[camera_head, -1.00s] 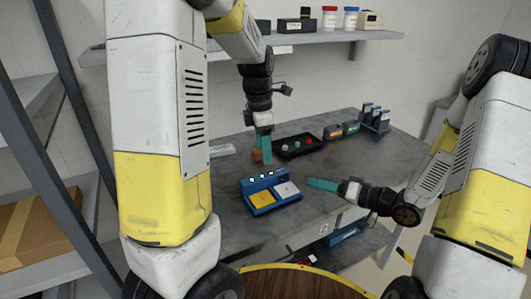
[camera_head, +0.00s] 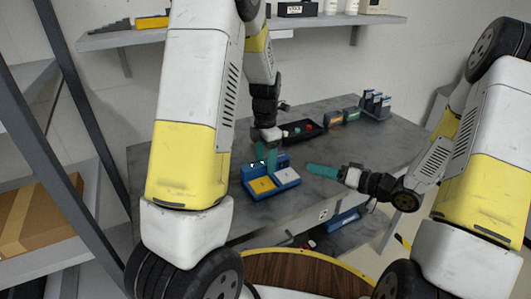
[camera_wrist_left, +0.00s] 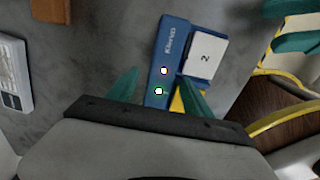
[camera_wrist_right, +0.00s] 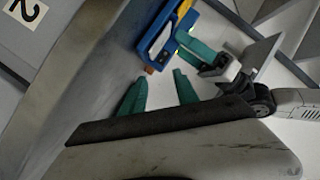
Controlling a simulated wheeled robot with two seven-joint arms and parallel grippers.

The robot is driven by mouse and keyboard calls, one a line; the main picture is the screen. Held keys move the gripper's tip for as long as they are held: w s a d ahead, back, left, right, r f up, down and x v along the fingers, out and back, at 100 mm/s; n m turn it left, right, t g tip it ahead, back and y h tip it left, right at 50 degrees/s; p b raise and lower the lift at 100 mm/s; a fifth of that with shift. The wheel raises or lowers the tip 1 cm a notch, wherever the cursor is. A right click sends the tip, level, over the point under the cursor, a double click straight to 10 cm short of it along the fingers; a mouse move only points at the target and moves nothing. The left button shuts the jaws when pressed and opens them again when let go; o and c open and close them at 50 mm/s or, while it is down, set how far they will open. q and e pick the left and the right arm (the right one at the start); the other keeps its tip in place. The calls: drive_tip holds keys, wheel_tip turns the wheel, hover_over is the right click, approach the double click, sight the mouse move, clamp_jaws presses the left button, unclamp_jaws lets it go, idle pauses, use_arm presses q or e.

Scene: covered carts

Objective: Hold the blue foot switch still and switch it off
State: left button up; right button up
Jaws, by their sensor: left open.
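The blue foot switch (camera_head: 262,194) lies on the grey table, with a yellow pedal (camera_head: 262,185) on the left and a white pedal (camera_head: 286,176) on the right. Contact cannot be told. My right gripper (camera_head: 312,169) is open and empty, just right of the switch (camera_wrist_right: 152,40).
A dark tray (camera_head: 300,130) with small coloured pieces lies behind. A rack of bottles (camera_head: 376,105) stands at the table's back right. A shelf (camera_head: 330,21) hangs on the wall above. The table is bare to the right of the right gripper.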

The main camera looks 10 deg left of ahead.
use_arm(q)
drive_tip(key=shift+c, duration=0.5)
clamp_jaws()
idle(0.4)
idle(0.5)
